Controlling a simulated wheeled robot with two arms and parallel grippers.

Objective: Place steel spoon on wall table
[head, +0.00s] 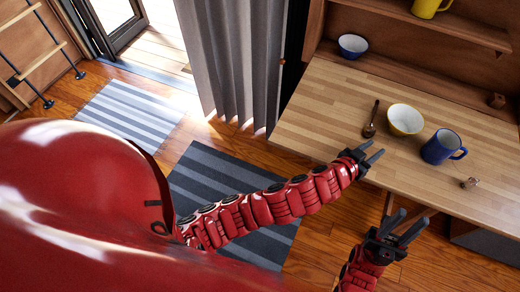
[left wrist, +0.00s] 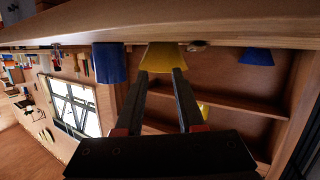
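A dark spoon (head: 371,118) lies on the pale wooden wall table (head: 320,112), left of a yellow and white bowl. My left gripper (head: 376,148) is open and empty, near the table's front edge, on the near side of the spoon and apart from it. In the left wrist view its two fingers (left wrist: 160,74) stand apart with nothing between them. A small part by the bowl there (left wrist: 197,44) may be the spoon, but it is too small to tell. My right gripper (head: 415,216) is open and empty, in front of the table edge.
A blue and white bowl (head: 352,46) stands at the back. A shelf above holds a yellow mug (head: 428,8). The table's left front is clear.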

